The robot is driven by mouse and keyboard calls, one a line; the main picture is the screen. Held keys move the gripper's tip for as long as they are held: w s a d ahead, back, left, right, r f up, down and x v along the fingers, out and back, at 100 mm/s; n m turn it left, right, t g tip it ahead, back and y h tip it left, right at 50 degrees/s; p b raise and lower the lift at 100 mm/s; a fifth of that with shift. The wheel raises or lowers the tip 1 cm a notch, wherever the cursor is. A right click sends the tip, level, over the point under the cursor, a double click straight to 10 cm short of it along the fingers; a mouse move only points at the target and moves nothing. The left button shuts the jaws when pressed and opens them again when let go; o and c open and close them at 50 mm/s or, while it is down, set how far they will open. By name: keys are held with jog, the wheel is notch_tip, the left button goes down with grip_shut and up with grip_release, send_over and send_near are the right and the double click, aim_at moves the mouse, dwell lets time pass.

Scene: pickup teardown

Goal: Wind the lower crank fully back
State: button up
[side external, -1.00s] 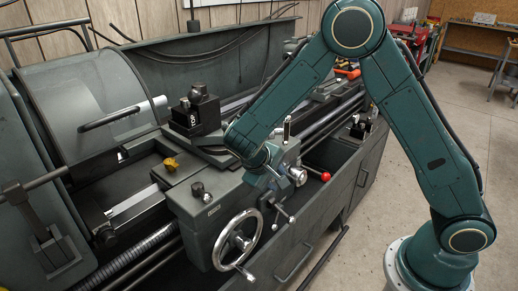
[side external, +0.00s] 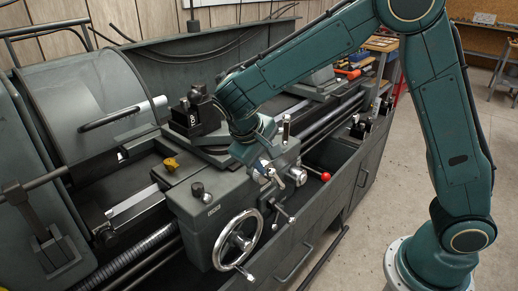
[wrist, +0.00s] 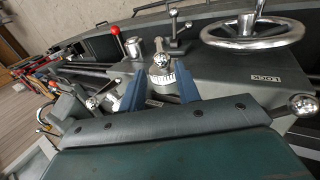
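The lathe carriage carries a small crank with a metal graduated collar on its front, partly hidden behind my gripper in the side view. In the wrist view a shiny ball knob (wrist: 160,62) and the graduated collar (wrist: 161,80) show between my two blue fingers. My gripper (wrist: 160,88) is open, its fingers spread either side of the collar; I cannot tell whether they touch it. In the side view my gripper (side external: 266,172) points down at the carriage front. Which crank is the lower one is not clear from these views.
A large handwheel (side external: 238,240) is on the apron at the front left, with a small lever (side external: 284,214) beside it. A red-knobbed lever (side external: 325,176) stands to the right. The tool post (side external: 196,112) rises behind my wrist.

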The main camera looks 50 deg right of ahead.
jog(key=shift+s+d+r+t+y, duration=1)
jog(key=shift+s+d+r+y, duration=0.65)
jog(key=shift+s+r, duration=2.95)
jog(key=s+r+t+y, duration=0.2)
jog(key=s+t, duration=0.1)
jog(key=s, duration=0.8)
jog(key=shift+s+d+r, duration=0.35)
jog(key=shift+s+r, duration=0.05)
jog(key=shift+w, duration=0.1)
